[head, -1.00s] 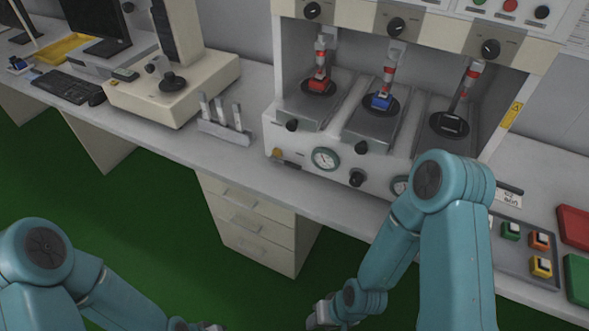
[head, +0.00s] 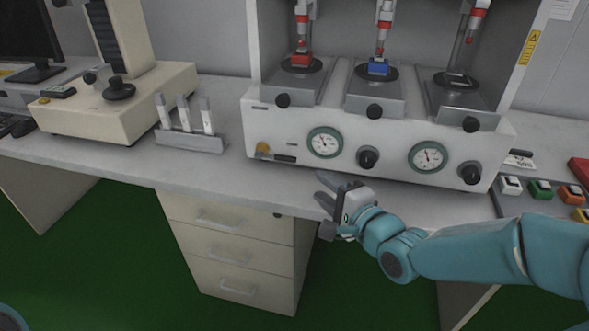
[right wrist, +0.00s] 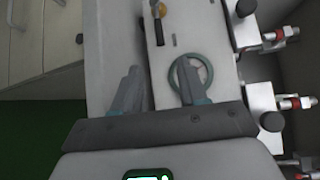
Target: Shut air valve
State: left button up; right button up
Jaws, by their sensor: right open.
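The air valve (head: 262,148) is a small yellow-brass fitting at the lower left of the white test machine's front. A short dark handle (head: 285,158) lies sideways just right of it. In the right wrist view the valve (right wrist: 161,9) and its handle (right wrist: 158,32) show at the top, beyond the fingertips. My right gripper (head: 321,188) is open and empty, in front of the bench edge, right of the valve and below the left gauge. Its two fingers also show in the right wrist view (right wrist: 158,70), apart from the handle. My left gripper is out of view.
The white test machine (head: 225,120) has two round gauges (head: 325,142) and several black knobs (head: 368,158) on its front. A grey rack (head: 190,140) with white tubes stands left of it. Drawers (head: 225,245) are below the bench. Bare bench lies before the valve.

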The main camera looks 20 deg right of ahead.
aim_at(292, 161)
jog(key=x, duration=1.2)
jog(key=shift+w+b, duration=0.3)
jog(key=shift+w, duration=0.1)
grip_shut()
